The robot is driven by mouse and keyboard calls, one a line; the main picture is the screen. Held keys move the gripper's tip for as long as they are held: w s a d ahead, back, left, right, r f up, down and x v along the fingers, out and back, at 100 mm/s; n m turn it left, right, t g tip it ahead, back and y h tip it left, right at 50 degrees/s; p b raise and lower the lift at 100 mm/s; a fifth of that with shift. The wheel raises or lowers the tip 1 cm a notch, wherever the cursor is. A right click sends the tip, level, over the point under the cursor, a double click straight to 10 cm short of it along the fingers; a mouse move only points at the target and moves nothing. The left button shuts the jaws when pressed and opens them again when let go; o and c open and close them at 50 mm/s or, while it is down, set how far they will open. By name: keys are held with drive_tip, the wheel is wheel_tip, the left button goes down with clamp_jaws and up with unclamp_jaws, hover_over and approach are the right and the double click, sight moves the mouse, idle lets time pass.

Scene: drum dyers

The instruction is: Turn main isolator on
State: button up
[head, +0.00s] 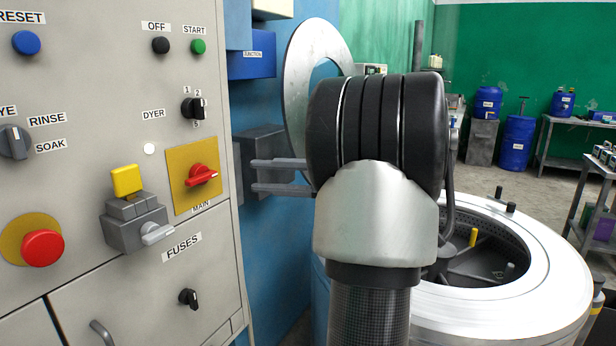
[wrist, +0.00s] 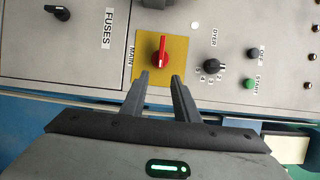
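The main isolator is a red rotary knob (head: 201,175) on a square yellow plate (head: 184,157) above the MAIN label in the head view. Its handle lies roughly sideways there, tilted slightly. The wrist view shows the knob (wrist: 161,49) just ahead of my fingertips, in line with the gap between them. My gripper (head: 252,175) is to the right of the panel in the head view, with its fingers pointing left. In the wrist view my gripper (wrist: 160,76) has its two fingers apart with nothing between them. They appear short of the knob.
The black DYER selector (head: 194,108), a grey fuse-side switch with a yellow block (head: 127,181) and a red emergency button (head: 42,247) share the panel. A black FUSES knob (head: 188,297) is below. A large round drum (head: 480,320) stands right of my arm.

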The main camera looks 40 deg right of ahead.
drive_tip(key=v, duration=0.8)
drive_tip(key=shift+s+d, duration=0.25)
drive_tip(key=shift+d, duration=0.05)
